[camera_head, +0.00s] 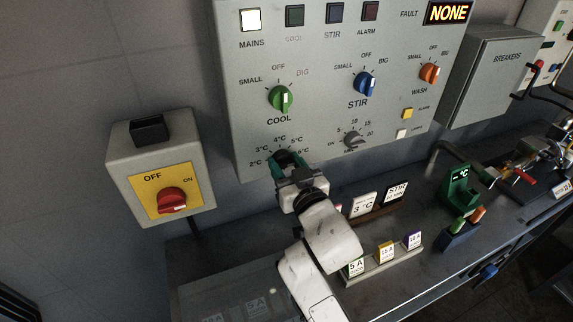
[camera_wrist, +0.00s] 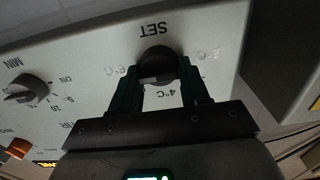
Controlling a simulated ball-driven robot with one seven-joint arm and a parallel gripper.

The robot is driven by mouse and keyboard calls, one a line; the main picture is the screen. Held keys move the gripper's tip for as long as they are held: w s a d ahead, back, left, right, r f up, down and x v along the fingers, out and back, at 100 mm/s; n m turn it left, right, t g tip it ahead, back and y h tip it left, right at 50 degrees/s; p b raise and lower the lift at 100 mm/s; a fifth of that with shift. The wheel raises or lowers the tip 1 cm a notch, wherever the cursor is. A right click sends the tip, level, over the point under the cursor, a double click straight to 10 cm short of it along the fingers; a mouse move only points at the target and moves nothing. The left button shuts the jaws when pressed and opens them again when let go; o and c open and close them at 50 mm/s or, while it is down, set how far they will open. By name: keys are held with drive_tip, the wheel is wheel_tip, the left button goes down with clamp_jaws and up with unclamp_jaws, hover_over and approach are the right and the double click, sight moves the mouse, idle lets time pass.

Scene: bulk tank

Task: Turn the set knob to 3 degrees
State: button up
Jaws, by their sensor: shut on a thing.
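The set knob (camera_wrist: 158,62) is a dark round knob under the upside-down word SET in the wrist view. My gripper (camera_wrist: 160,82) has its two green fingers shut on the knob, one on each side. The 4°C mark shows between the fingers, with other scale marks partly hidden. I cannot tell surely where the knob's pointer stands. In the head view my gripper (camera_head: 287,163) covers most of the knob at the lower left of the grey control panel (camera_head: 330,125), where marks from 2°C to 6°C ring it.
A green COOL knob (camera_head: 281,98) sits above, and a smaller grey knob (camera_head: 354,139) to the right. A switch box (camera_head: 162,150) with a red OFF/ON handle is on the left. A card reading 3°C (camera_head: 363,204) and a rack of fuses (camera_head: 385,260) stand on the bench.

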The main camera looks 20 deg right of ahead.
drive_tip(key=shift+r+n, duration=0.1)
drive_tip(key=shift+n, duration=0.2)
drive_tip(key=n+p, duration=0.1)
drive_tip(key=n, duration=0.1)
drive_tip(key=shift+a+r+n, duration=0.1)
drive_tip(key=shift+n, duration=0.2)
drive_tip(key=n+p, duration=0.1)
drive_tip(key=n, duration=0.2)
drive_tip(key=shift+n+p, duration=0.3)
drive_tip(key=shift+p, duration=0.05)
drive_tip(key=n+p, duration=0.2)
drive_tip(key=n, duration=0.4)
drive_tip(key=shift+a+p, duration=0.15)
drive_tip(key=shift+p, duration=0.15)
drive_tip(key=n+p, duration=0.1)
drive_tip(key=n, duration=0.4)
drive_tip(key=n+p, duration=0.1)
drive_tip(key=n, duration=0.1)
drive_tip(key=shift+f+n, duration=0.25)
drive_tip(key=shift+n, duration=0.05)
drive_tip(key=n+p, duration=0.1)
drive_tip(key=n, duration=0.5)
drive_tip(key=shift+f, duration=0.2)
drive_tip(key=shift+n, duration=0.3)
